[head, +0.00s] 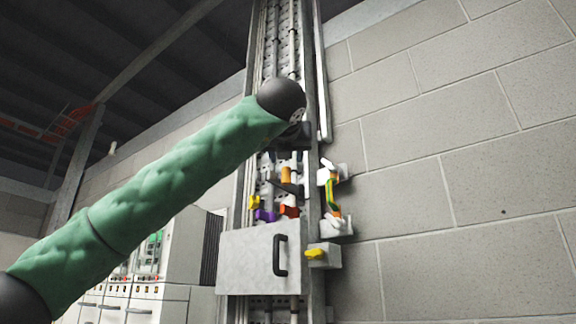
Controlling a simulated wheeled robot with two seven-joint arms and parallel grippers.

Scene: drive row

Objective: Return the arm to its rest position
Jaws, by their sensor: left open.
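My left arm (165,180), in a green sleeve with dark joints, reaches from the lower left up to the middle of the head view. My left gripper (286,154) is at its far end, dark and partly hidden behind the round wrist joint. It is open, and I see nothing held in it. It is in front of the upright service column, just above a cluster of coloured handles. I cannot tell how far it is from them. My right gripper is not in view.
Below the gripper are an orange handle (287,174), a yellow one (254,202) and a purple one (265,215). A grey box door (250,262) with a black handle is lower. A yellow lever (316,253) sits right of it. White cabinets (170,250) stand behind my arm; block wall (450,170) right.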

